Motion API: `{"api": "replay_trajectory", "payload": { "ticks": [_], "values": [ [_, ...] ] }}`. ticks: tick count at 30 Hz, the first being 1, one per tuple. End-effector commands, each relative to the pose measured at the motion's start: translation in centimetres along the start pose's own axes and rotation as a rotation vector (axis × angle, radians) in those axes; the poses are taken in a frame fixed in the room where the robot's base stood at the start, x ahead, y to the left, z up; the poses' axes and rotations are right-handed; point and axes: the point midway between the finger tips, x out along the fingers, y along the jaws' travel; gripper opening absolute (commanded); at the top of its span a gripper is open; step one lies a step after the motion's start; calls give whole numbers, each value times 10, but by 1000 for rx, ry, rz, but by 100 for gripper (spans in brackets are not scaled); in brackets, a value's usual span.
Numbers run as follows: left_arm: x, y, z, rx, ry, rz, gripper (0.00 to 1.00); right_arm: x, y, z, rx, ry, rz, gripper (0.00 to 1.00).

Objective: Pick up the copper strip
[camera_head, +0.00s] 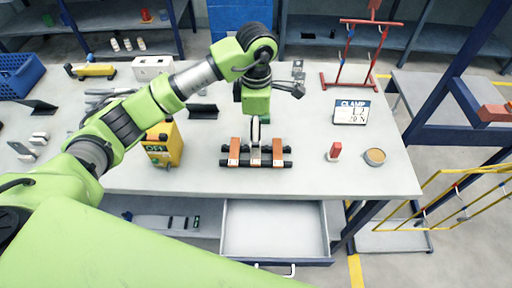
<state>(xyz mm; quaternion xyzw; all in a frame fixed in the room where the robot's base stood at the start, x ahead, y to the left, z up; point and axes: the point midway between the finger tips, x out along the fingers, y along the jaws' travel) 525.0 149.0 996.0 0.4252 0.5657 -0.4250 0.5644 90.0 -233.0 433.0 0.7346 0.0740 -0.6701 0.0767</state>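Copper strips lie side by side across a black rack (270,164) on the table: a left one (234,152), a middle one (256,161) and a right one (278,152). My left gripper (256,142) points down over the middle strip, its tip at or just above it. The tip hides the far part of that strip. I cannot tell whether it touches the strip or whether the fingers are open or shut. My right gripper is not in view.
A yellow box (163,145) stands left of the rack. A red block (335,151), a round tin (375,156) and a "CLAMP" sign (351,112) are to the right. A red stand (350,84) is behind. An open drawer (275,230) juts out below the front edge.

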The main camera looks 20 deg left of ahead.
Motion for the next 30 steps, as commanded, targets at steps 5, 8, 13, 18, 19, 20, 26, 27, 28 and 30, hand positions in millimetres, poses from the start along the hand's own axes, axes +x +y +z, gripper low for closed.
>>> {"api": "replay_trajectory", "payload": {
  "ticks": [5,8,13,18,19,20,26,27,28,30],
  "values": [
    [12,-1,0,1,-1,-1,89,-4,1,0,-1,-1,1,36],
    [18,-2,0,2,0,-4,89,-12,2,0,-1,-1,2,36],
    [41,-3,-1,1,0,-6,89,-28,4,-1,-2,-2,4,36],
    [61,-2,-1,1,-1,-1,89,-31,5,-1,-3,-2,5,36],
    [62,-2,-1,1,-2,0,89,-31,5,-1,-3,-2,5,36],
    [63,-1,-1,1,-2,0,89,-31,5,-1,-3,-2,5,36],
    [64,-1,0,2,-2,1,86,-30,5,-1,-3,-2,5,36],
    [64,-1,0,2,-2,1,76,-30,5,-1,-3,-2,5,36],
    [64,-1,0,2,-2,1,68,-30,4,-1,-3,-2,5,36],
    [64,-1,-1,2,-2,0,50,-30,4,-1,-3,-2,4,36]
  ]
}}
